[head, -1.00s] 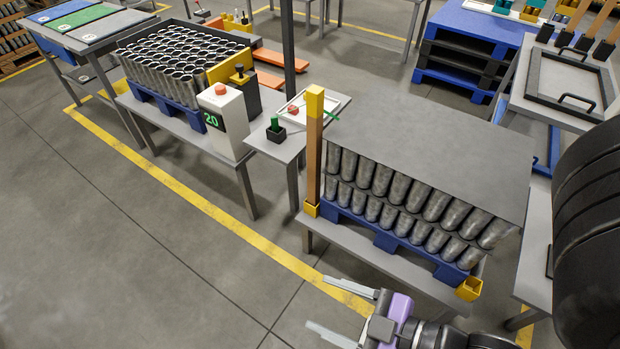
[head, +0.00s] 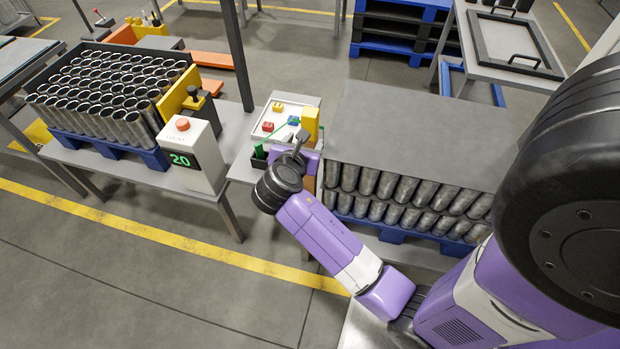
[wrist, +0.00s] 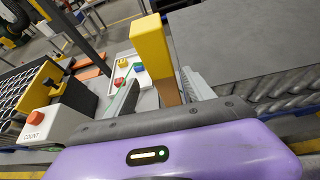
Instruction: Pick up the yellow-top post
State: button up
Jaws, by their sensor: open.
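The yellow-top post is a square wooden-brown upright with a yellow cap. Its cap (head: 311,122) shows just beyond my gripper (head: 300,146) in the head view, at the left corner of the can stack. My wrist hides much of its lower part there. In the wrist view the post (wrist: 155,50) stands slightly tilted, with the open fingers of my gripper (wrist: 160,84) to its left and right. I cannot tell whether either finger touches it.
A can stack with a grey top sheet (head: 425,115) stands right of the post. A small table with a white tray (head: 285,112) lies behind it. A counter box reading 20 (head: 190,155) and a pallet of cans (head: 110,85) are at left.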

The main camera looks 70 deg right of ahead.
jog(key=shift+g, duration=0.3)
jog(key=x, duration=0.5)
jog(key=r+x, duration=0.1)
jog(key=x, duration=0.2)
jog(key=shift+s+d+r, duration=0.1)
jog(key=shift+s+d, duration=0.05)
jog(key=shift+d, duration=0.25)
jog(key=shift+c, duration=0.2)
grip_shut()
dwell(0.6)
